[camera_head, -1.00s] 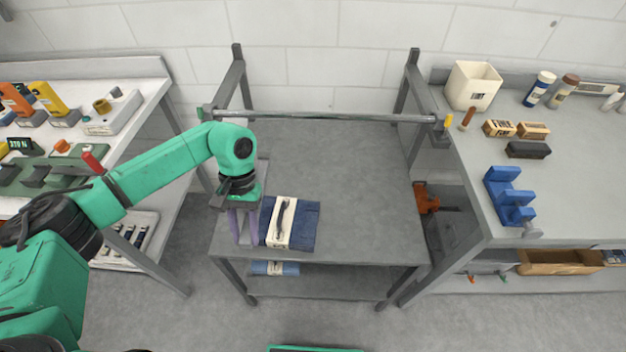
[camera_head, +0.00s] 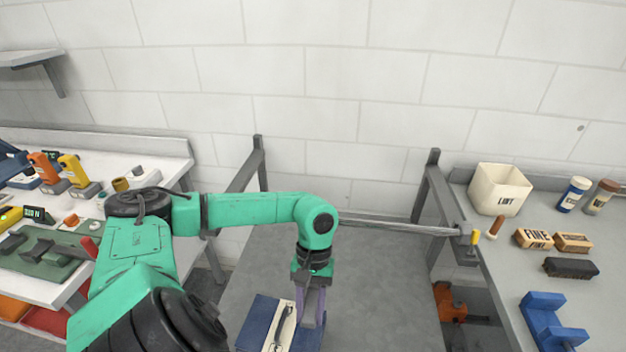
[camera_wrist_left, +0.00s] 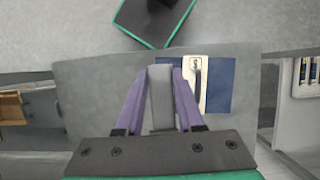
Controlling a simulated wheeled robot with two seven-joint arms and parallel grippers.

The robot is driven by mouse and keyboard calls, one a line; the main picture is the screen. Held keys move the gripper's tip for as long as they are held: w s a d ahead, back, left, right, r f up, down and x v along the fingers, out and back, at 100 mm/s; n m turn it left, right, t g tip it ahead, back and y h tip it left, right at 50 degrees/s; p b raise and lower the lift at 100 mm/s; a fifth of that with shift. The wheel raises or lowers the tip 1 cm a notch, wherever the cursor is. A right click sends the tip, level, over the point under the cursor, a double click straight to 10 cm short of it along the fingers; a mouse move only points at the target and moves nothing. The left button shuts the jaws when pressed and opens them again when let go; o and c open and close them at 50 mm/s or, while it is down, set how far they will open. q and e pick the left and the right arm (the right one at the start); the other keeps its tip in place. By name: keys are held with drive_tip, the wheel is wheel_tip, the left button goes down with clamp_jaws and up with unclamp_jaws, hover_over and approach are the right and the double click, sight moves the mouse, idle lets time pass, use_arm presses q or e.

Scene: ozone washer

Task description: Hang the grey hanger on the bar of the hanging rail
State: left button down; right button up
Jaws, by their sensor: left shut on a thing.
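My right gripper is not in view.
Rail posts (camera_head: 433,185) stand at both ends of the bar. The right bench holds a white box (camera_head: 499,190) and a blue fixture (camera_head: 550,322). The table right of the gripper is clear.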

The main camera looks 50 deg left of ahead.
sight(315, 291)
use_arm(q)
drive_tip(key=shift+w, duration=0.55)
drive_tip(key=shift+w+a, duration=0.6)
drive_tip(key=shift+w, duration=0.15)
drive_tip(key=shift+w+a, duration=1.55)
drive_tip(key=shift+w, duration=0.35)
drive_tip(key=shift+w+a+f+b, duration=0.2)
drive_tip(key=shift+w+b, duration=0.05)
drive_tip(key=shift+b, duration=0.1)
wheel_tip(315, 291, down, 3)
drive_tip(key=b, duration=0.2)
drive_tip(key=shift+r+b, duration=0.2)
drive_tip(key=shift+b, duration=0.15)
drive_tip(key=shift+c, duration=2.2)
unclamp_jaws()
drive_tip(key=shift+s, duration=0.1)
